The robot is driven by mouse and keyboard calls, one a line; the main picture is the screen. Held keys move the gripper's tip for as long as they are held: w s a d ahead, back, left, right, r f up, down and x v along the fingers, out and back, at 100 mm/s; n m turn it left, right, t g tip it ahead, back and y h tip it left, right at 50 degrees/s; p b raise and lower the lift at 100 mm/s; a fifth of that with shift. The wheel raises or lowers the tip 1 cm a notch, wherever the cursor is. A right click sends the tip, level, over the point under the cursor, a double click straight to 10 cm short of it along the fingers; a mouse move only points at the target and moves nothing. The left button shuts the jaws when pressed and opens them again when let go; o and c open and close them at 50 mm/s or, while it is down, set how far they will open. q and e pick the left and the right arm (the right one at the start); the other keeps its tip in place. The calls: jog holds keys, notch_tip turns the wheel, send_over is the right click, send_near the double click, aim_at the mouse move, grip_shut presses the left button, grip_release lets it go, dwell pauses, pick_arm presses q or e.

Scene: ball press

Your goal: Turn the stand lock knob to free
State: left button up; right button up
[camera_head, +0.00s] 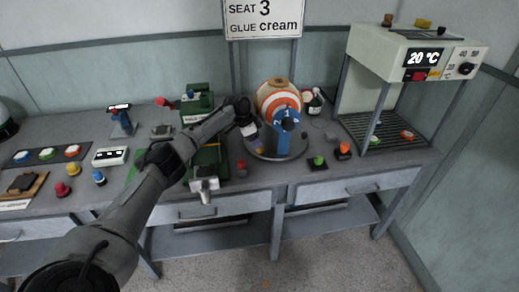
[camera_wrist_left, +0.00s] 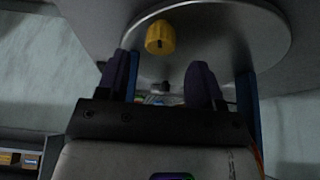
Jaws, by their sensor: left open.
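The yellow stand lock knob (camera_wrist_left: 160,37) shows in the left wrist view, on the underside or face of a round grey stand base (camera_wrist_left: 235,30). My left gripper (camera_head: 254,146) is beside the ball, low over the left side of the base. In the wrist view my left gripper (camera_wrist_left: 162,78) is open, its dark fingers apart, with the knob beyond the tips and nothing between them. My right gripper is not seen.
A green press (camera_head: 197,105) stands left of the stand, partly behind my arm. A heater with a 20 °C display (camera_head: 424,58) stands at the right. Green (camera_head: 318,161) and orange (camera_head: 344,149) small items sit right of the base. Buttons and switches cover the left of the table.

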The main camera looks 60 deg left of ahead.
pick_arm(q)
jog(key=shift+b+x, duration=0.55)
jog(key=shift+x, duration=1.65)
jog(key=shift+c, duration=0.4)
jog(key=c, duration=0.8)
jog(key=shift+c, duration=0.2)
